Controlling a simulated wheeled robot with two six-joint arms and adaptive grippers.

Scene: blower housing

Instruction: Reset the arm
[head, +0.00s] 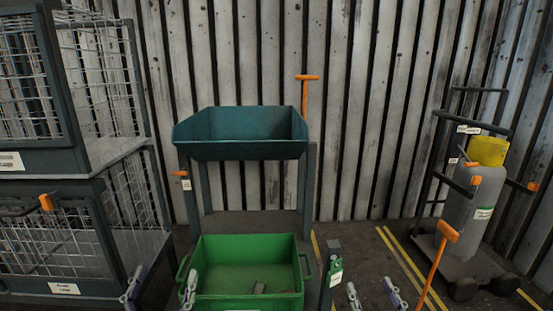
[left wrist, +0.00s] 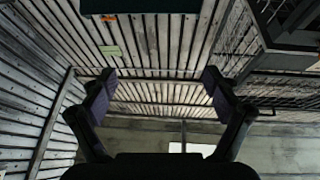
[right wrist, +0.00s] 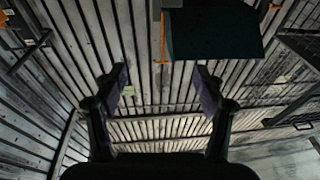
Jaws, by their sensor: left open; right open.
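My right gripper (head: 373,294) shows at the bottom of the head view, right of the green bin and the short post. It is open and empty; the right wrist view (right wrist: 160,85) shows only wall panels between its fingers. Most of both arms is hidden below the head view.
A green bin (head: 220,274) with small grey pieces inside stands in front. Behind it is a teal hopper (head: 240,150) on legs. Wire cages (head: 50,272) stand at left. A short post (head: 328,280) and a trolley with a grey cylinder (head: 462,235) are at right.

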